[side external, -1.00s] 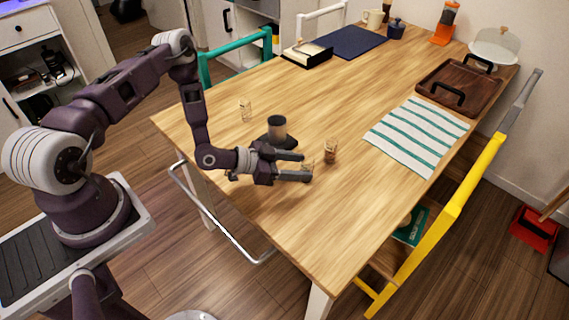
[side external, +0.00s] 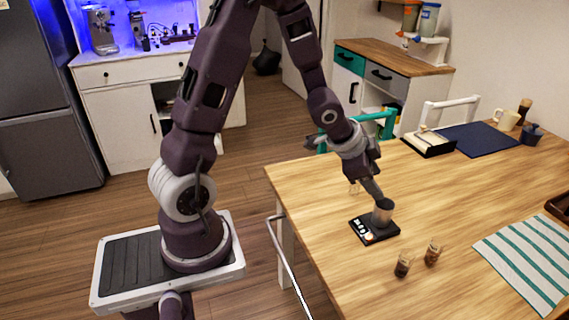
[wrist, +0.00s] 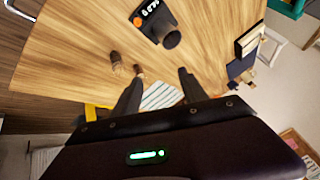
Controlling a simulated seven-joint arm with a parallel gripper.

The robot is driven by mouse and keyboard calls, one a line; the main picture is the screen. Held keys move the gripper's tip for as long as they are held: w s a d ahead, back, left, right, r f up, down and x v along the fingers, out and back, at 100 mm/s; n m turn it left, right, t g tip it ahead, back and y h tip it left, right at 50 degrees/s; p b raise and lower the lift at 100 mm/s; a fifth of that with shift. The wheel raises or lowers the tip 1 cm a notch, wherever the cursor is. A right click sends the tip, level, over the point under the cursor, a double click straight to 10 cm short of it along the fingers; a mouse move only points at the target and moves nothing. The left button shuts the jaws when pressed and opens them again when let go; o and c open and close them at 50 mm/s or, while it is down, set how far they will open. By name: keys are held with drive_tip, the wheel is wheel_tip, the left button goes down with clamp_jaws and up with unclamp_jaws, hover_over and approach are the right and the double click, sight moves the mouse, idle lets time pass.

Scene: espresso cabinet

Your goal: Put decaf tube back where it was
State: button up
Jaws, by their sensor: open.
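Two small tubes with dark contents stand upright on the table, one nearer the front (side external: 403,265) and one to its right (side external: 432,253). They also show in the wrist view as a left tube (wrist: 116,60) and a right tube (wrist: 138,70). I cannot read any label, so I cannot tell which is decaf. My gripper (side external: 374,190) is above the table, beyond the two tubes. In the wrist view its fingers (wrist: 161,77) are apart with nothing between them.
A black scale (side external: 366,232) bearing a grey cup (side external: 383,212) stands close to my gripper. A striped cloth (side external: 525,255) lies at the right. A dark blue mat (side external: 477,140) and a black-and-cream box (side external: 430,142) are at the back. A white cabinet (side external: 118,110) stands at the back left.

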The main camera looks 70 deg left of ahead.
drive_tip(key=s+d+r+n+y, duration=0.2)
drive_tip(key=s+r+n, duration=0.1)
drive_tip(key=s+r, duration=0.7)
drive_tip(key=s+d+r+n+h, duration=0.1)
drive_tip(key=s+d+r, duration=0.1)
drive_tip(key=s, duration=0.5)
drive_tip(key=s+d+r+n+g+h, duration=0.1)
drive_tip(key=s+d+r+n, duration=0.1)
drive_tip(key=s, duration=0.6)
drive_tip(key=shift+d+r+g, duration=0.3)
drive_tip(key=shift+d+r, duration=0.35)
drive_tip(key=shift+d, duration=0.35)
